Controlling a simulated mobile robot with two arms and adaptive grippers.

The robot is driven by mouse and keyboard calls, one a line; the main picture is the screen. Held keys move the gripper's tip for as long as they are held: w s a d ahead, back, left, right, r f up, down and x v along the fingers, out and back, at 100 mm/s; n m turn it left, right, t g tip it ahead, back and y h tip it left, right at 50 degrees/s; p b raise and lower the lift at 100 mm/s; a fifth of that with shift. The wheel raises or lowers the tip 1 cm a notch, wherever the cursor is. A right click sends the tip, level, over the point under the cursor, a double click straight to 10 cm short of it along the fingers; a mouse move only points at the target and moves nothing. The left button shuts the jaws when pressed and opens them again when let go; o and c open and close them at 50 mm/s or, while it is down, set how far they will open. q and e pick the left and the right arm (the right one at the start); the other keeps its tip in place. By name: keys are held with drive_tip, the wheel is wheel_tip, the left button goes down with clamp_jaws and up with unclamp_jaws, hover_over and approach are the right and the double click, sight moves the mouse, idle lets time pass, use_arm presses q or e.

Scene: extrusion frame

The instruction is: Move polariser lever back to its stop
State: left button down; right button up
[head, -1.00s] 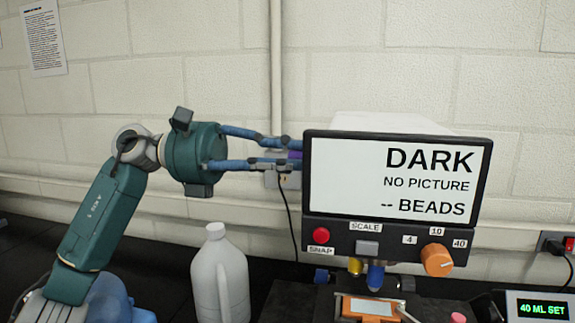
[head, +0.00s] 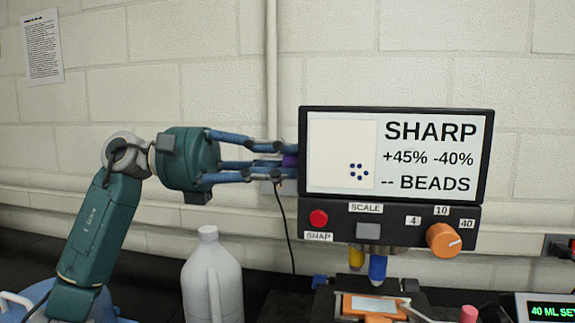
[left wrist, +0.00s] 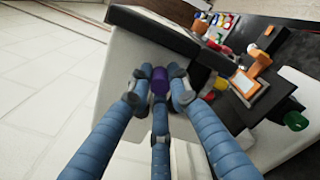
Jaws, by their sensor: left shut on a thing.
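The polariser lever's purple knob (head: 290,160) shows at the left side of the screen unit, mostly covered by my fingers. In the left wrist view the purple knob (left wrist: 159,80) sits between my fingertips, against the pale housing side. My left gripper (head: 282,163) is shut on this purple knob, its blue fingers reaching in from the left. The lever's shaft and its stop are hidden. The screen (head: 398,155) reads SHARP, +45% -40%, -- BEADS, with a small cluster of dark dots on a pale square. My right gripper is not in view.
Below the screen are a red SNAP button (head: 319,218), a grey SCALE button (head: 368,230) and an orange dial (head: 443,240). A blue-tipped objective (head: 377,268) hangs above an orange-framed stage (head: 372,306). A white jug (head: 211,277) stands below my left arm.

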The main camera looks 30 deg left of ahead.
use_arm(q)
drive_tip(key=c, duration=1.6)
unclamp_jaws()
drive_tip(key=shift+f, duration=0.1)
drive_tip(key=v, duration=1.2)
drive_tip(key=shift+a, duration=0.15)
drive_tip(key=shift+w, duration=0.1)
